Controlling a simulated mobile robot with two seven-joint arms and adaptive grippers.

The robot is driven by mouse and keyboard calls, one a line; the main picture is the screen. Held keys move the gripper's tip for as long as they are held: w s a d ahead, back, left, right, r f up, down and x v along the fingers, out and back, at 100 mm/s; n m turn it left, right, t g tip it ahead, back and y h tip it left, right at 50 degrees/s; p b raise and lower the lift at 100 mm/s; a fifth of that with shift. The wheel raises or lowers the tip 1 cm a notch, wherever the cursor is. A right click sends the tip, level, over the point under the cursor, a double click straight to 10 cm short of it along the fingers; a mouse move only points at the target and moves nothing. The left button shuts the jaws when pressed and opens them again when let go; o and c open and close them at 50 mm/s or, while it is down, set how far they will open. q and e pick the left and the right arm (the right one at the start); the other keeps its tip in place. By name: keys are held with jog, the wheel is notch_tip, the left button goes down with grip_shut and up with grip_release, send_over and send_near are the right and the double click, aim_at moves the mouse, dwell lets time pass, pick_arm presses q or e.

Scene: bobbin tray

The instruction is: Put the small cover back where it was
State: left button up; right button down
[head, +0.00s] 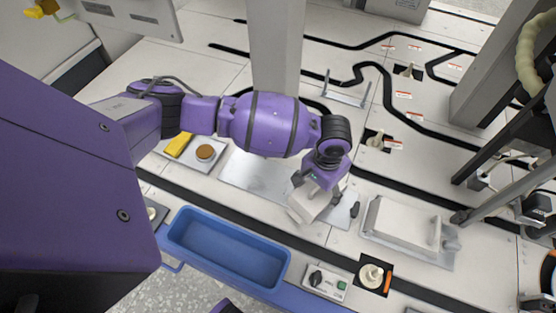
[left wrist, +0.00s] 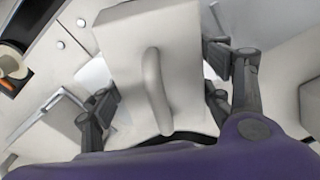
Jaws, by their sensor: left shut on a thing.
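The small cover (head: 305,205) is an off-white block with a bar handle. It is between the fingers of my left gripper (head: 322,196), which is shut on it. The cover looks tilted in the head view, near the right end of a flat grey metal plate (head: 250,174); whether it touches the plate I cannot tell. In the left wrist view the cover (left wrist: 190,60) fills the middle, with its curved handle facing the camera and the gripper fingers (left wrist: 165,95) on both sides. My right gripper is not in view.
A larger off-white cover (head: 400,222) with a handle sits to the right. A blue tray (head: 225,248) is at the front left. A switch box (head: 326,281) and a bobbin in a black recess (head: 372,275) are in front. A grey post (head: 276,50) stands behind my arm.

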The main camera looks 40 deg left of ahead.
pick_arm(q)
jog(key=shift+w, duration=0.15)
jog(key=o, duration=1.6)
